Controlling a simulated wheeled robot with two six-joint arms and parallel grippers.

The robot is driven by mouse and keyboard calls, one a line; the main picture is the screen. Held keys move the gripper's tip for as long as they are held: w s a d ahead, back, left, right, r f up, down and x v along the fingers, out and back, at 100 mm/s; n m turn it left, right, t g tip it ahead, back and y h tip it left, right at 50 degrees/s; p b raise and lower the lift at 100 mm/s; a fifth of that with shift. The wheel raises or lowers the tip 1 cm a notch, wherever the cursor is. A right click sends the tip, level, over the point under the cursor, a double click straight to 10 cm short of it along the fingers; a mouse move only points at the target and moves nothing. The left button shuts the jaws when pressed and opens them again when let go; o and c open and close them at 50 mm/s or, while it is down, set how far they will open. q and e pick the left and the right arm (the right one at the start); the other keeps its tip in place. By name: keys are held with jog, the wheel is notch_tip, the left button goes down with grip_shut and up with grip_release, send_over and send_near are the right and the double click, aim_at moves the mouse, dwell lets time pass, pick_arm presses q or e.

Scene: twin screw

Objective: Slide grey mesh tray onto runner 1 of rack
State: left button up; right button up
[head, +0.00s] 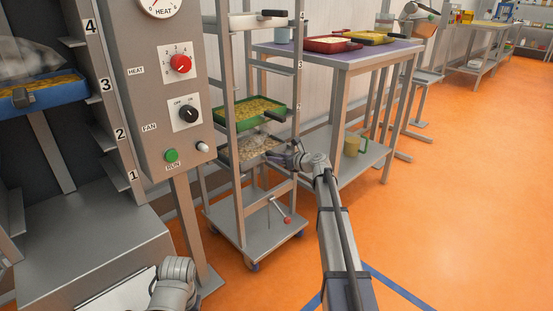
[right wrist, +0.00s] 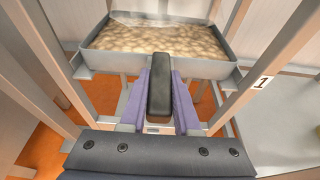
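The grey tray (head: 252,146), filled with pale brown pieces, is inside the rack (head: 238,190) below a green tray. In the right wrist view the grey tray (right wrist: 152,42) lies between the posts, its sides near the runner ledges beside the label 1. I cannot tell whether it rests fully on them. My right gripper (head: 287,157) is at the tray's front. In the right wrist view its purple fingers (right wrist: 160,95) lie close against both sides of the tray's black handle (right wrist: 160,85). Only part of my left arm shows at the bottom of the head view; its fingers are out of view.
A green tray (head: 248,112) sits on a higher runner. A control panel cabinet (head: 168,85) stands left of the rack, with a blue tray (head: 42,95) in the compartment beyond. A table (head: 345,58) with red and yellow trays stands behind right. Orange floor is open at right.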

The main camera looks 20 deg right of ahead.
jog(key=o, duration=0.5)
jog(key=p+v, duration=0.2)
jog(key=v, duration=0.5)
jog(key=shift+s+r, duration=0.15)
jog(key=shift+s, duration=0.25)
